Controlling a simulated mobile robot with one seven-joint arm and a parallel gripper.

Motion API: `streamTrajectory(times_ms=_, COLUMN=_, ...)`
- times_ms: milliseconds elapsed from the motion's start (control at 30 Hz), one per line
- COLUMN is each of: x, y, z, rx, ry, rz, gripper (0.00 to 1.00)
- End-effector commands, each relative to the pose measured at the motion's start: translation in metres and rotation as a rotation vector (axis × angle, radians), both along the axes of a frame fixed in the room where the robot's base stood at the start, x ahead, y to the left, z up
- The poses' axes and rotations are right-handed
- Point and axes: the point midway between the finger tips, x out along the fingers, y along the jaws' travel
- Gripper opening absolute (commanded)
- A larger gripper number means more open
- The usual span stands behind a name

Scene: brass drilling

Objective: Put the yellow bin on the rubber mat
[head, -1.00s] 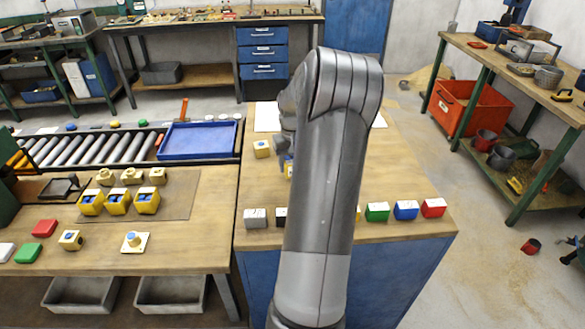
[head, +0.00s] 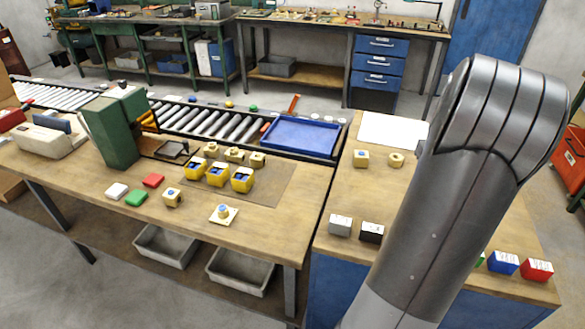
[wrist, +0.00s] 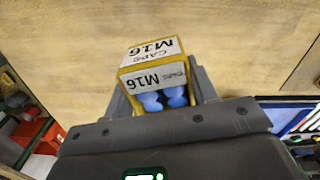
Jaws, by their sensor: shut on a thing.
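A yellow bin (wrist: 155,78) with white "M16 CAPS" labels and blue caps inside is between the fingers of my gripper (wrist: 161,92), which is shut on it in the wrist view. Wood surface shows beyond the bin; I cannot tell its height above it. In the head view my arm hides the gripper and this bin. The brown rubber mat (head: 271,190) lies on the left workbench. Several similar yellow bins (head: 217,175) with blue contents stand on the mat in a row, with tan blocks (head: 234,154) behind them. The mat's right part is bare.
A blue tray (head: 300,137) and roller conveyor (head: 205,122) lie behind the mat. A green machine (head: 112,130) stands to its left. A brass part on a pale plate (head: 223,214) lies in front. Grey and black boxes (head: 341,225) stand on the right bench, across a gap.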

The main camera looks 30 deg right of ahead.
Motion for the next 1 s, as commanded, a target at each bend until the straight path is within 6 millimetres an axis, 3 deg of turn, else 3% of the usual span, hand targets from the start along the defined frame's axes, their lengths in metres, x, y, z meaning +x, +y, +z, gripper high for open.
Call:
streamTrajectory(times_ms=267, x=0.086, y=0.042, z=-0.019, rx=0.002, ry=0.0, rz=0.343, gripper=0.28)
streamTrajectory(times_ms=600, x=0.203, y=0.138, z=-0.049, rx=0.001, ry=0.0, rz=0.892, gripper=0.28)
streamTrajectory(times_ms=800, x=0.249, y=0.194, z=-0.064, rx=0.001, ry=-0.001, rz=1.152, gripper=0.28)
streamTrajectory(times_ms=1000, x=0.269, y=0.225, z=-0.072, rx=0.0, ry=0.0, rz=1.284, gripper=0.28)
